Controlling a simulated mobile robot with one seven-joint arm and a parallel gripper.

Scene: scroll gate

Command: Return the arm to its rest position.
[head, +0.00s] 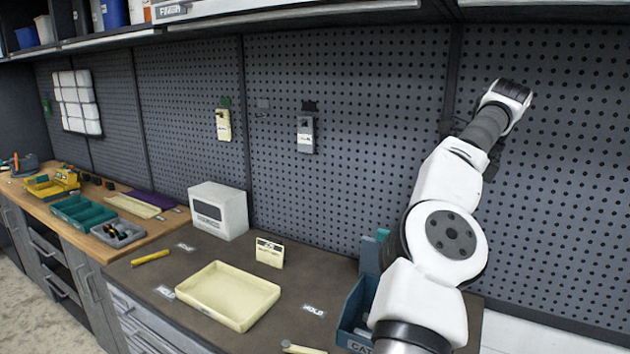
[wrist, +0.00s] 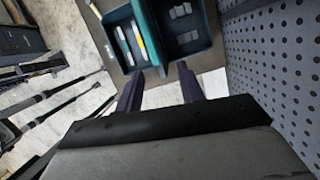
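My white arm rises at the right of the head view, in front of the pegboard, with its end high up near the wall. The fingers do not show clearly there. In the wrist view my gripper (wrist: 160,88) has its two dark fingers spread apart, with nothing between them. Beyond the fingertips, the wrist view shows a dark teal bin (wrist: 210,48) with compartments holding a few small flat items. My arm partly hides the blue bin (head: 352,318) at the bench's right in the head view.
The dark bench holds a cream tray (head: 232,318), a white box (head: 218,210), a yellow marker (head: 150,257) and a small sign card (head: 270,252). The pegboard (head: 350,190) stands close behind my arm. A shelf (head: 300,14) runs overhead.

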